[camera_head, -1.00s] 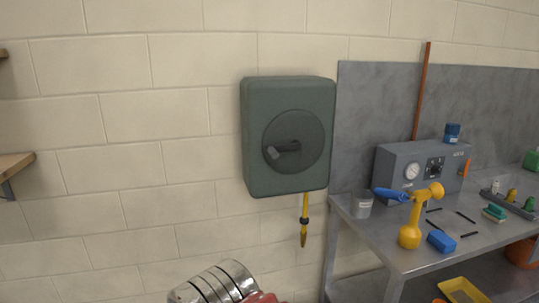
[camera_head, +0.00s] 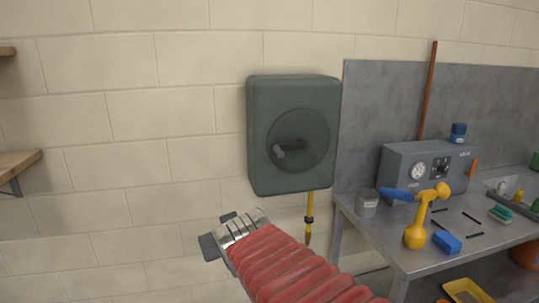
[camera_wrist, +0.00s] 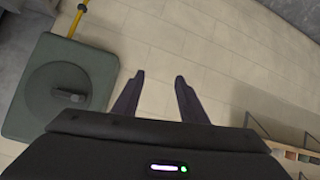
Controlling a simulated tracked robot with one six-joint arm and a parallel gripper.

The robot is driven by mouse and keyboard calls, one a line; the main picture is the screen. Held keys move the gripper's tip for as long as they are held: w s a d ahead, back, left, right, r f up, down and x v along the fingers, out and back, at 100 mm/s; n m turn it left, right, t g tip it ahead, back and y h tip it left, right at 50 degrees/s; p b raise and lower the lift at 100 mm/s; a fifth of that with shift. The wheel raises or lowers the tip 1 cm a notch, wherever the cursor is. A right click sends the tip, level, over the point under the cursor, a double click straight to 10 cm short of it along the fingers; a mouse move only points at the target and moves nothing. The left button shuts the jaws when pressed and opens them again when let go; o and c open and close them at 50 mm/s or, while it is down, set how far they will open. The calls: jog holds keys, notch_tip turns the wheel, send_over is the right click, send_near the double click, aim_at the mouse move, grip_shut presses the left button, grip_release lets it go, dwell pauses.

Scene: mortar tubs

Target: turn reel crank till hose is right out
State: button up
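The hose reel (camera_head: 262,134) is a dark green box on the block wall, with a round disc (camera_head: 312,124) on its front. The crank (camera_head: 293,147) is a dark arm with a grey knob at its left end. A short length of yellow hose (camera_head: 309,216) hangs below the box. In the wrist view the reel (camera_wrist: 97,72) is at the left, tilted, with the crank (camera_wrist: 68,95) and the yellow hose (camera_wrist: 76,19) showing. My gripper (camera_wrist: 161,77) is open and empty, facing bare wall beside the reel. In the head view my gripper (camera_head: 221,234) is below and left of the reel.
A metal bench (camera_head: 387,236) stands right of the reel, carrying a grey gauge box (camera_head: 398,166), a yellow tool (camera_head: 420,215) and a blue block (camera_head: 446,242). Wooden shelves (camera_head: 20,165) are at the left. The wall between shelves and reel is clear.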

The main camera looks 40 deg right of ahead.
jog(key=w+d+r+t+h, duration=0.2)
jog(key=d, duration=0.5)
jog(key=w+d+r+t+h, duration=0.1)
jog(key=w+d+r, duration=0.15)
jog(key=d, duration=0.55)
jog(key=t+h, duration=0.1)
jog(key=t, duration=0.2)
send_near(282, 156)
jog(key=s, duration=0.1)
jog(key=shift+s+a+r, duration=0.1)
jog(key=shift+s+a, duration=0.15)
jog(key=shift+a, duration=0.05)
jog(key=shift+w, duration=0.15)
jog(key=shift+x, duration=6.75)
jog(key=shift+c, duration=0.3)
grip_shut()
